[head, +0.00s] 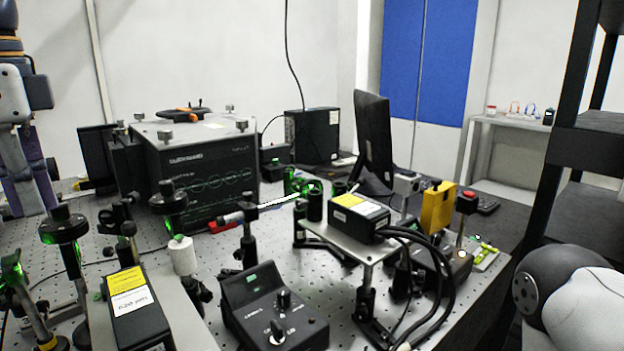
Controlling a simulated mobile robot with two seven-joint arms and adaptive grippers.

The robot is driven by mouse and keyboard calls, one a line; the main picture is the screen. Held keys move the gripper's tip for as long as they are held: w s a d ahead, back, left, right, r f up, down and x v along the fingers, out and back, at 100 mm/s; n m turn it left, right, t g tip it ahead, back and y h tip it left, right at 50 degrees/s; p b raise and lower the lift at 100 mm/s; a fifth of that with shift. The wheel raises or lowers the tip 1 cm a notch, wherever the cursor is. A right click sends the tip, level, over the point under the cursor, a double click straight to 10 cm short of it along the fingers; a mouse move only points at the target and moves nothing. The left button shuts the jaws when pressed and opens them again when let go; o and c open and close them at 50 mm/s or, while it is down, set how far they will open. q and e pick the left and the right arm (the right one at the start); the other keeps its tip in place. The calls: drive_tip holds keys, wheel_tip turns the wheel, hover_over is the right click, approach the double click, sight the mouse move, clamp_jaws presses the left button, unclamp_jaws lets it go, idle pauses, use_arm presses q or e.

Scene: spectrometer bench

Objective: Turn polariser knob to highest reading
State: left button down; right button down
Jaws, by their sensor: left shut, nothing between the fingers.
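A black control box (262,315) at the bottom centre has a large front knob (277,331), a smaller knob (284,298) and a small green patch on its top. Round black-topped mounts on posts stand at left (63,226) and further back (172,198). I cannot tell which knob is the polariser's. A large instrument (205,178) shows green traces on its dark front; no number is readable. My left gripper (38,190) is at the far left edge, shut and empty, pointing down, apart from the knobs. My right gripper is out of view.
The perforated bench (215,265) is crowded with posts, a labelled black box (138,312), a raised plate (350,243) with another box, and looping black cables (440,285). A monitor (373,138) stands behind. A dark rack (590,150) stands at right.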

use_arm(q)
drive_tip(key=shift+w+a+f, duration=0.1)
drive_tip(key=shift+w+f, duration=0.15)
drive_tip(key=shift+f, duration=0.2)
drive_tip(key=shift+w+a+f, duration=0.1)
drive_tip(key=shift+w+f, duration=0.15)
drive_tip(key=shift+f, duration=0.2)
drive_tip(key=shift+w+a, duration=0.15)
drive_tip(key=shift+w, duration=0.05)
drive_tip(key=shift+r, duration=0.15)
drive_tip(key=shift+a+r, duration=0.2)
drive_tip(key=shift+a, duration=0.2)
wheel_tip(320, 180, up, 6)
drive_tip(key=shift+r, duration=0.15)
drive_tip(key=shift+s, duration=0.1)
